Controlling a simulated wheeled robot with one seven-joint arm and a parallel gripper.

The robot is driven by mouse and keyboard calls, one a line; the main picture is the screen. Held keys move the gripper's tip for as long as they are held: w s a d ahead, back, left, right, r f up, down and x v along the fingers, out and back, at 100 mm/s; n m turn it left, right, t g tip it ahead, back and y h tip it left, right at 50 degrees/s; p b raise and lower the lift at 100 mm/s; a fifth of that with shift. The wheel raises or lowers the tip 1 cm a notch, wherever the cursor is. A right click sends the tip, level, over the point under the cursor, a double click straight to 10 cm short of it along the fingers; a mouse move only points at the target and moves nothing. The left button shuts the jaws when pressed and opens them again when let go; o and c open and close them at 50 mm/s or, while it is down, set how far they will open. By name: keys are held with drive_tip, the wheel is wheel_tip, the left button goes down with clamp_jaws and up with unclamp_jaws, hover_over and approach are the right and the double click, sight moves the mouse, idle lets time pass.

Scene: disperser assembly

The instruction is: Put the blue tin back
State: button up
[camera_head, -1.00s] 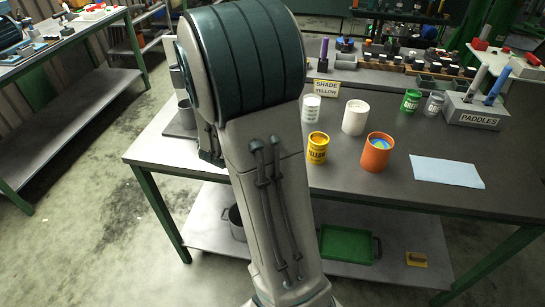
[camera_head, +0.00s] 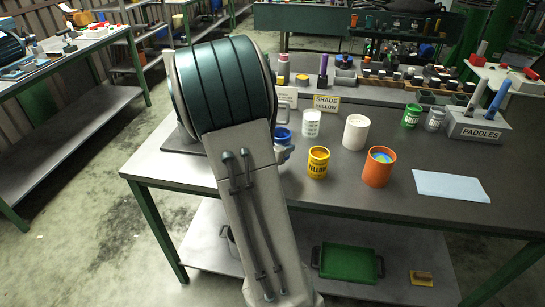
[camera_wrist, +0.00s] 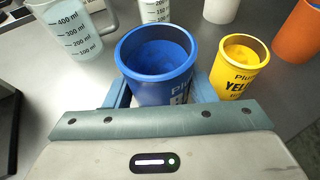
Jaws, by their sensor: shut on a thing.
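The blue tin (camera_wrist: 157,88) is upright and open, with blue contents, in the wrist view. My gripper (camera_wrist: 162,80) has its fingers on either side of the tin and is shut on it. In the head view the tin (camera_head: 282,134) shows partly at the right edge of my arm, which hides the rest. I cannot tell whether its base touches the bench. The yellow tin (camera_head: 318,162) stands just to the right of it, and also shows in the wrist view (camera_wrist: 240,70).
An orange pot (camera_head: 377,170), a white cup (camera_head: 355,132) and a white marked beaker (camera_head: 311,123) stand on the bench. A clear measuring jug (camera_wrist: 78,30) is left of the blue tin. A "SHADE YELLOW" sign (camera_head: 326,103) stands behind. Bench room is clear around the pale blue sheet (camera_head: 450,186).

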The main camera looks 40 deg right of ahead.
drive_tip(key=shift+w+a+f, duration=0.6)
drive_tip(key=shift+w, duration=0.2)
drive_tip(key=shift+a+f, duration=0.1)
drive_tip(key=shift+f, duration=1.95)
drive_tip(key=shift+f, duration=0.15)
drive_tip(key=o, duration=1.1)
drive_tip(key=shift+o, duration=0.2)
